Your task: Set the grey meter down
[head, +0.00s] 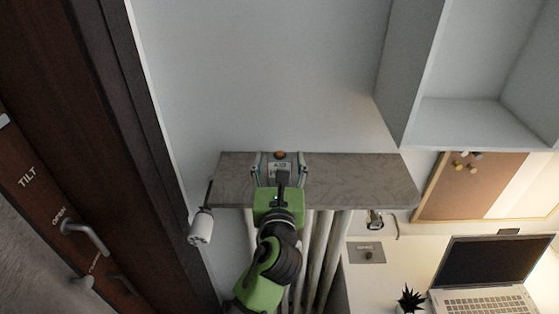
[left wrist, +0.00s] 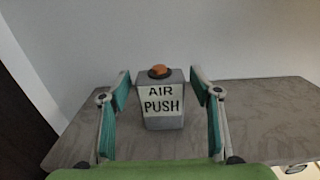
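The grey meter (head: 281,164) is a small box with an orange button on top and a white "AIR PUSH" label. It appears upright on the grey stone-patterned shelf (head: 350,178), close to the wall. In the left wrist view the meter (left wrist: 163,122) stands between the fingers of my left gripper (left wrist: 159,80). A gap shows on both sides of it, so the fingers are open around it and seem not to touch it. In the head view my left gripper (head: 279,166) reaches over the shelf from the front. My right gripper is in neither view.
Radiator tubes (head: 325,250) stand below the shelf, with a white knob (head: 202,228) at its left end. The shelf is bare right of the meter. A dark door (head: 60,120) is at left; a desk with a laptop (head: 490,270) is at lower right.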

